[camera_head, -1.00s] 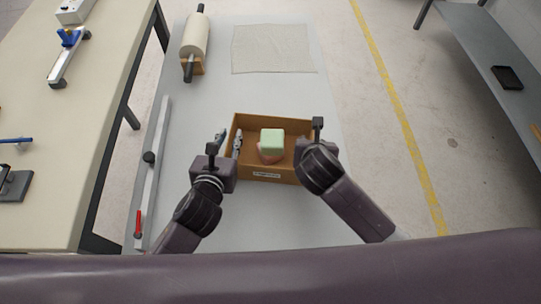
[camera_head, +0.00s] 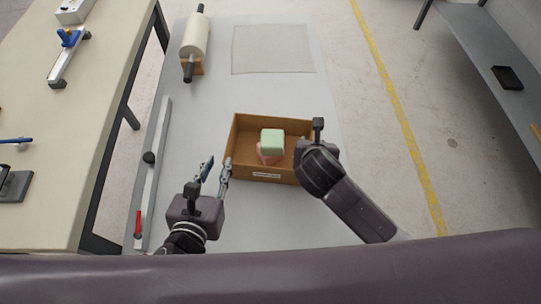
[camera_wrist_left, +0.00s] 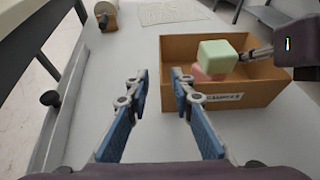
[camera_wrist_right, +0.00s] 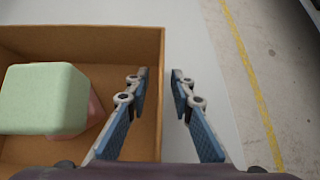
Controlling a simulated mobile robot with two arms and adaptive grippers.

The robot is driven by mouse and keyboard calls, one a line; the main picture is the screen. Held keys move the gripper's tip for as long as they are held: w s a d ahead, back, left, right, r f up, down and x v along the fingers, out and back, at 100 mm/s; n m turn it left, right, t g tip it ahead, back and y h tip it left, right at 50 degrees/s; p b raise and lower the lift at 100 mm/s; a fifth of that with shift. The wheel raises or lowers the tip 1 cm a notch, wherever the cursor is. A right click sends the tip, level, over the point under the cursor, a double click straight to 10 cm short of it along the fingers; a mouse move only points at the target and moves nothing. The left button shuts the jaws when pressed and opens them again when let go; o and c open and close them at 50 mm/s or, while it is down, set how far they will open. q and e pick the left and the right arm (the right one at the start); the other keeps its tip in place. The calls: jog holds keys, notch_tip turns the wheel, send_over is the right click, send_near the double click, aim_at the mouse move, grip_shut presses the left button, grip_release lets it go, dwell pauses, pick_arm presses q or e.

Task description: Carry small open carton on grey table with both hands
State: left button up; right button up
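The small open brown carton (camera_head: 245,169) stands upright on the grey table (camera_head: 270,215), a label on its front wall. A green foam block (camera_head: 272,141) sits inside on a pinkish piece (camera_head: 268,158). My left gripper (camera_head: 218,161) is open and empty, just off the carton's near left corner; its spread fingers (camera_wrist_left: 159,76) show in the left wrist view. My right gripper (camera_wrist_right: 160,74) is open at the carton's right wall (camera_wrist_right: 152,95), with one finger inside and one outside. In the head view its wrist hides most of its fingers.
A roller (camera_head: 194,40) on a wooden stand and a pale sheet (camera_head: 272,49) lie at the back of the table. A long metal rail (camera_head: 153,175) runs along its left edge. The table's near part is clear.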

jog(key=v, duration=1.1)
